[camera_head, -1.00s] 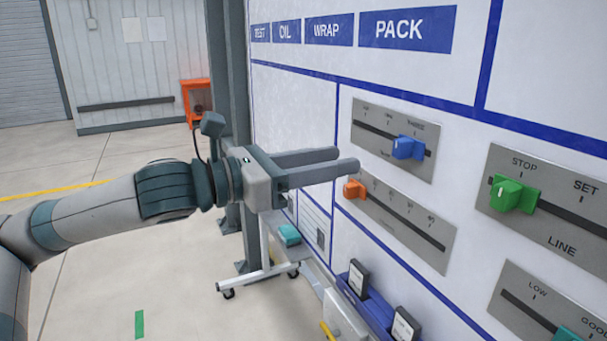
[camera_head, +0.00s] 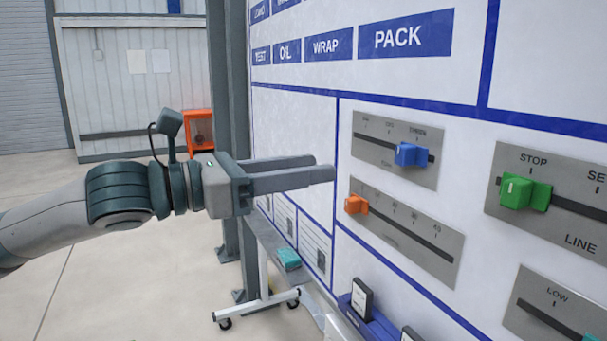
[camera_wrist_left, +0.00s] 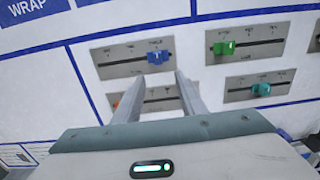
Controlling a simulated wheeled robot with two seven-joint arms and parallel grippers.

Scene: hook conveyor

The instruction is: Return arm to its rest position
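My left arm (camera_head: 45,225) reaches in from the left in the head view. Its gripper (camera_head: 322,167) is in front of the white panel, left of and above the orange slider knob (camera_head: 356,204), apart from it. In the left wrist view the two fingers (camera_wrist_left: 160,75) are spread with nothing between them. The blue knob (camera_head: 411,154) sits near the right end of its slot, above the orange one. The orange knob is at the left end of its slot. In the wrist view it is partly hidden by the left finger. My right gripper is not in view.
A green knob (camera_head: 525,192) sits at STOP on the right plate. A grey post (camera_head: 230,90) stands behind the gripper. Below are a wheeled stand (camera_head: 262,305) and a blue holder (camera_head: 372,322) with dark-labelled cards. The floor at left is open.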

